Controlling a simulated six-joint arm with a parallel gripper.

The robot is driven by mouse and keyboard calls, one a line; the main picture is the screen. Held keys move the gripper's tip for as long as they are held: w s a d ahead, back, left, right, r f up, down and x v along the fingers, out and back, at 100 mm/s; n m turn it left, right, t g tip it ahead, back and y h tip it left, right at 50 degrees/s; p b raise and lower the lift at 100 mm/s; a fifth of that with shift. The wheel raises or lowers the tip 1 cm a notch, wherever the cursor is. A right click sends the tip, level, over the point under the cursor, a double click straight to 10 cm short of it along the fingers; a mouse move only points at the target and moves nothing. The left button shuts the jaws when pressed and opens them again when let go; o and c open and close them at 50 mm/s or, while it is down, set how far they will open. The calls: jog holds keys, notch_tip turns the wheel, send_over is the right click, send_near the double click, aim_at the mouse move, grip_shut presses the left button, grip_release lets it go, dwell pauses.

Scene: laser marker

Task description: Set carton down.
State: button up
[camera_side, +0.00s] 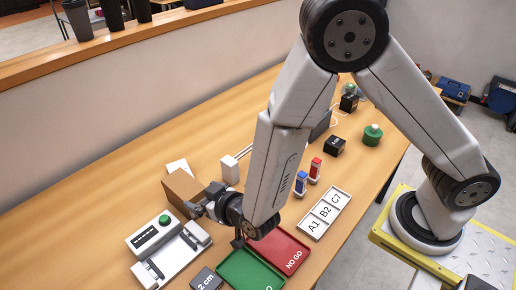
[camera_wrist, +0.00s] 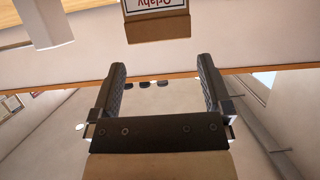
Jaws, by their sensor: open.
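The brown carton (camera_side: 183,188) stands on the wooden table at the left in the side view, with a white piece behind it. In the wrist view the carton (camera_wrist: 157,27) shows at the top edge, cut off, with an upside-down white label. My gripper (camera_side: 200,205) is just right of the carton in the side view, its fingers partly hard to make out. In the wrist view my gripper (camera_wrist: 160,80) has its two fingers wide apart with nothing between them. The carton lies beyond the fingertips, clear of them.
A white device with a green button (camera_side: 165,220) stands close to my gripper. A green tray (camera_side: 240,270) and red NO GO tray (camera_side: 284,249) lie in front. A lettered tray (camera_side: 324,213), red and blue bottles (camera_side: 315,168) and black boxes are to the right. The back-left tabletop is clear.

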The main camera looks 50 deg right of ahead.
aim_at(186, 187)
jog(key=shift+w, duration=0.1)
jog(key=shift+x, duration=1.25)
jog(key=shift+x, duration=2.6)
jog(key=shift+c, duration=0.2)
jog(key=c, duration=1.3)
jog(key=shift+o, duration=0.2)
jog(key=shift+r, duration=0.2)
jog(key=shift+r, duration=4.85)
